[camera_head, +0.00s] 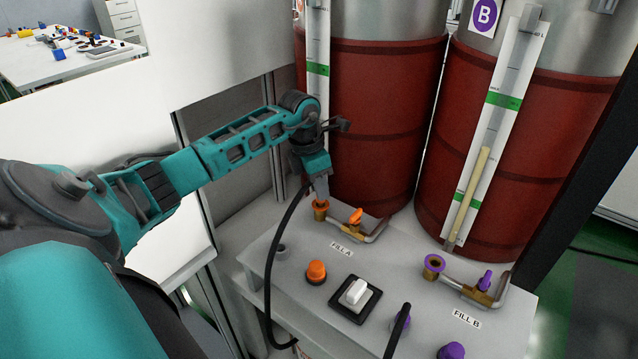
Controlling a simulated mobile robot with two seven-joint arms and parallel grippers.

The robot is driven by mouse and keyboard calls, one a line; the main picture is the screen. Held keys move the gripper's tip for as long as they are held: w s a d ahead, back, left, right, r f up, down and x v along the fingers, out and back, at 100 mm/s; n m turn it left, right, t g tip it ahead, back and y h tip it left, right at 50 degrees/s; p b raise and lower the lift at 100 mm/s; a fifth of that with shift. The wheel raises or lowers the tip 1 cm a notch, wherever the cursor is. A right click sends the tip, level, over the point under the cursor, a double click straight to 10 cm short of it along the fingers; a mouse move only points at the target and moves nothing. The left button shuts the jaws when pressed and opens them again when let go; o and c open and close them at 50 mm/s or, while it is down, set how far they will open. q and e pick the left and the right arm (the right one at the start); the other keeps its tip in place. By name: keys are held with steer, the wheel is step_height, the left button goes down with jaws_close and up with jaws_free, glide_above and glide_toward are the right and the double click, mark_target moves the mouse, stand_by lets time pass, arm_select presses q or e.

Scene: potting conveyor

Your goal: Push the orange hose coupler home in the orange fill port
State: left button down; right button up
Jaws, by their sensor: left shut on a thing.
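My left gripper (319,192) points down over the FILL A side of the grey panel and is shut on the orange hose coupler, which is mostly hidden by the jaws. The black hose (272,235) runs from the gripper down to the panel's left front. The orange fill port (321,214), a brass fitting with an orange rim, stands right under the fingertips. The coupler appears to be at the port's mouth; how deep it sits I cannot tell. My right gripper is not in view.
An orange valve handle (355,215) sits just right of the port. An orange cap (316,271), a white switch (356,292) and the purple-rimmed port (434,264) are on the panel (400,325). Red tanks (375,130) stand close behind.

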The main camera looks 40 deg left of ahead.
arm_select(q)
steer(key=shift+d+f+b, duration=0.15)
steer(key=shift+f+b, duration=0.35)
steer(key=shift+f, duration=0.25)
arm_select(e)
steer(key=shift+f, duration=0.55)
arm_select(q)
steer(key=c, duration=0.9)
jaws_free()
steer(key=shift+o, duration=0.2)
steer(key=shift+r, duration=0.15)
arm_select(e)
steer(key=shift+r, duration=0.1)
arm_select(q)
steer(key=shift+a+r+p, duration=0.3)
steer(key=shift+r+p, duration=0.05)
steer(key=shift+p, duration=0.05)
step_height(320, 180, up, 7)
steer(key=s+p, duration=0.1)
steer(key=p, duration=0.3)
steer(key=shift+s, duration=0.2)
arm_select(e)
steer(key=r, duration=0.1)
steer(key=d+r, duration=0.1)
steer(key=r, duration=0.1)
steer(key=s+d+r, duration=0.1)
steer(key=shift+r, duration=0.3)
